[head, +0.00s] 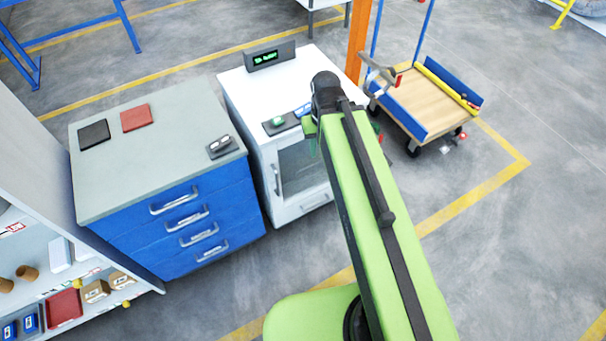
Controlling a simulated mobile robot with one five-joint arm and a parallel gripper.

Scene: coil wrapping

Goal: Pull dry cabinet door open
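The dry cabinet (236,92) is a white box with a small lit green display (268,57) at the back of its top. Its glass door (301,166) faces the front and looks shut. A vertical metal door handle (276,181) is on the door's left edge. My green arm reaches up from the bottom and covers the right part of the cabinet front.
A blue drawer cabinet (240,190) with a grey top stands close on the left. Shelves with small bins are at far left. A wooden-decked cart (424,98) is at right beside an orange post (358,40). The floor in front of the cabinets is clear.

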